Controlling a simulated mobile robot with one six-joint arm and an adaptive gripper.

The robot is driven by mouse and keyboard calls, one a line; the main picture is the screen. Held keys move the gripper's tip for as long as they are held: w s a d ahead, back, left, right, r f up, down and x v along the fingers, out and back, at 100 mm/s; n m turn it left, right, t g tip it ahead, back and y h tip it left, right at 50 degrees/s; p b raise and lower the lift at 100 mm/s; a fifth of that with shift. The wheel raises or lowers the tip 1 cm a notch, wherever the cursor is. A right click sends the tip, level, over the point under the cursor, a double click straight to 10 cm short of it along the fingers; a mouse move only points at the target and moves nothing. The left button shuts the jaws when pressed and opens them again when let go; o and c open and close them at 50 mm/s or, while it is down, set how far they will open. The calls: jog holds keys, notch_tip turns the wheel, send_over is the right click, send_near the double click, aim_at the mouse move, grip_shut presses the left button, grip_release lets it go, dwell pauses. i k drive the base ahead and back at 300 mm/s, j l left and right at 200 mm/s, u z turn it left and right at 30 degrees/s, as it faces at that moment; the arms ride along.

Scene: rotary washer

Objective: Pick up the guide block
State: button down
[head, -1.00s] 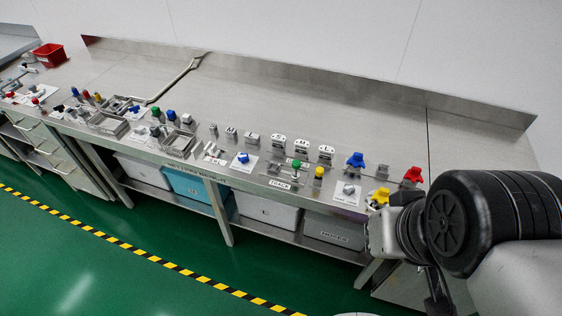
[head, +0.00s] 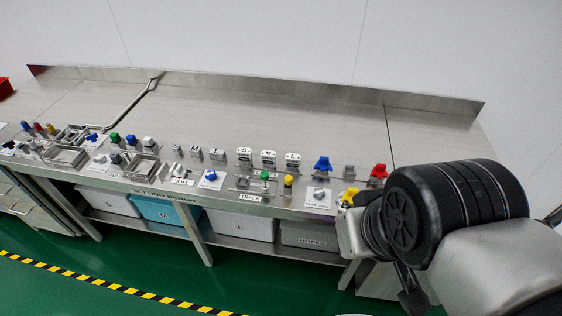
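Several small grey metal blocks stand in a row along the bench in the head view. Three are larger white-grey blocks marked S (head: 244,154), M (head: 268,157) and L (head: 293,160); smaller plain grey blocks, one of them here (head: 217,154), stand to their left. I cannot tell from this view which one is the guide block. My arm fills the right side of the picture, over the bench's front right end. My gripper's fingers cannot be made out, and no block is seen held.
A steel bench (head: 250,112) has a raised back edge and a clear rear surface. Blue (head: 321,164), red (head: 379,171) and yellow (head: 349,195) pieces stand near my arm. A TRACK fixture (head: 252,197) sits at the front edge. Bins (head: 243,226) fill the shelf below.

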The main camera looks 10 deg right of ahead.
aim_at(293, 160)
jog(key=i+j, duration=0.2)
jog(key=i, duration=0.2)
jog(key=i+j, duration=0.2)
jog(key=i, duration=0.15)
jog(key=i+j, duration=0.2)
jog(key=i, duration=0.2)
